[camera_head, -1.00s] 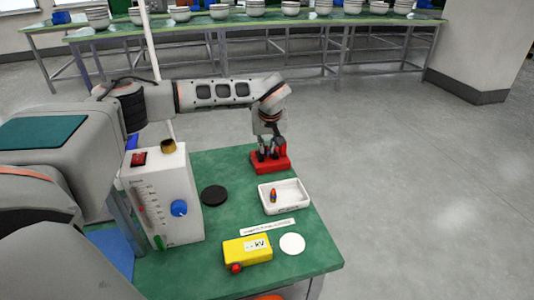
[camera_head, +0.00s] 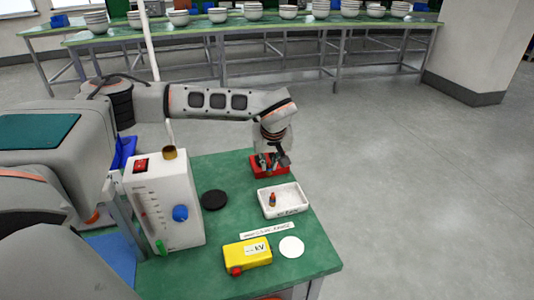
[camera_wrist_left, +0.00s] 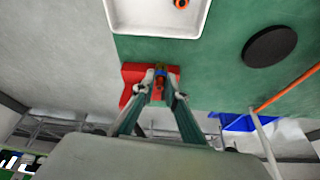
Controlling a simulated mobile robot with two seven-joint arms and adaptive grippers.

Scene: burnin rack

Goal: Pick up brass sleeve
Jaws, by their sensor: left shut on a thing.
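My left gripper (camera_head: 272,163) is at the red block (camera_head: 256,172) near the far edge of the green table. A separate brass-coloured ring (camera_head: 169,153) sits on top of the white instrument box. My right gripper is not in view.
A white tray (camera_head: 302,202) with a small orange-tipped item (camera_head: 272,199) stands just in front of the gripper. A black disc (camera_head: 214,199), a yellow box (camera_head: 247,253), a white disc (camera_head: 291,246) and the white instrument box (camera_head: 180,187) are also on the table.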

